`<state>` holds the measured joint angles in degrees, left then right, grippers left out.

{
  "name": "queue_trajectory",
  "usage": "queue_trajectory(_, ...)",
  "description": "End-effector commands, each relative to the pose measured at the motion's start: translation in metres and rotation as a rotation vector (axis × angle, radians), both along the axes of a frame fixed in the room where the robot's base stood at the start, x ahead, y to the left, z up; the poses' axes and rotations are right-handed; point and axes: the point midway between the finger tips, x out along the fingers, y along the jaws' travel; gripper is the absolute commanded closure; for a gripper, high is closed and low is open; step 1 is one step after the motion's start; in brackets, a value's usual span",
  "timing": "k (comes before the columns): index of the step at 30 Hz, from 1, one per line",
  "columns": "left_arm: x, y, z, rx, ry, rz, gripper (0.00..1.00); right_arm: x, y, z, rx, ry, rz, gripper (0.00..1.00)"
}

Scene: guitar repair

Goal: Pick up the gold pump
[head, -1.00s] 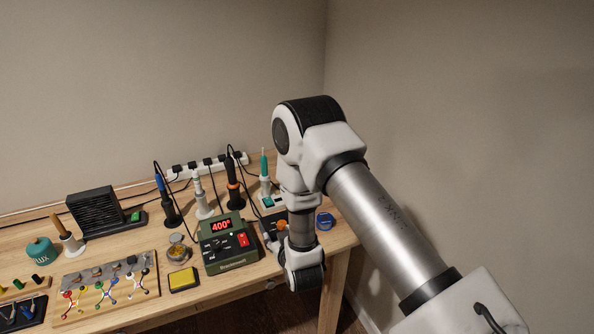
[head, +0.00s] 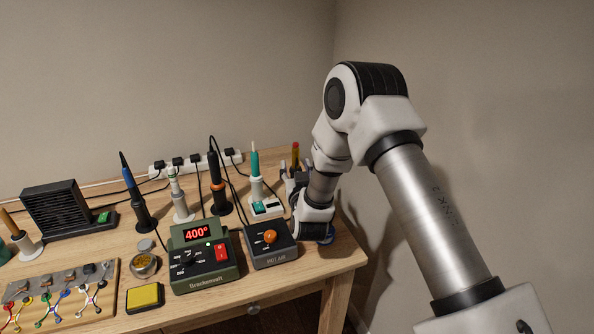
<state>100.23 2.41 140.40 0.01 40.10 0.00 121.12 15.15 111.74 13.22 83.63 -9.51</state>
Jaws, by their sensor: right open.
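A slim upright gold-yellow and red tool (head: 295,153), which looks like the gold pump, stands at the back right of the bench. Its lower part is hidden behind my right gripper (head: 293,173). My right gripper is open, with its fingers pointing toward the back at the tool's lower part. I cannot tell whether they touch it or whether it is between them. My left gripper is out of view.
A teal tool (head: 255,168) stands in a white base just left of the gripper. A hot air unit (head: 270,254) with an orange knob and a green 400° station (head: 205,262) sit in front. A power strip (head: 196,163) runs behind. The wall is close on the right.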

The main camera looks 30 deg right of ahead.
Motion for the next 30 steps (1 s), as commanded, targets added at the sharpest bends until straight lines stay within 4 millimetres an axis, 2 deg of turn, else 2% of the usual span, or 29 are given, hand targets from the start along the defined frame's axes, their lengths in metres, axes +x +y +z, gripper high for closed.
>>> queue_trajectory(1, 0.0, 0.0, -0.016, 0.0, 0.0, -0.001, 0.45, 0.0, -0.001, -0.016, 0.0, 0.001, -0.001, 0.47)
queue_trajectory(6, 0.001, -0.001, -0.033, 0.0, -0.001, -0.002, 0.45, 0.0, -0.001, -0.033, 0.001, 0.002, -0.002, 0.47)
queue_trajectory(11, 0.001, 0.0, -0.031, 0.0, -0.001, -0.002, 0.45, 0.008, -0.005, -0.033, 0.001, 0.0, -0.002, 0.47)
queue_trajectory(24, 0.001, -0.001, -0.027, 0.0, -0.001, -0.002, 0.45, 0.067, -0.035, -0.032, 0.0, 0.001, -0.002, 0.47)
queue_trajectory(30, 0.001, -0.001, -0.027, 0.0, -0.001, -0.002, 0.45, 0.07, -0.036, -0.032, 0.001, 0.002, -0.001, 0.47)
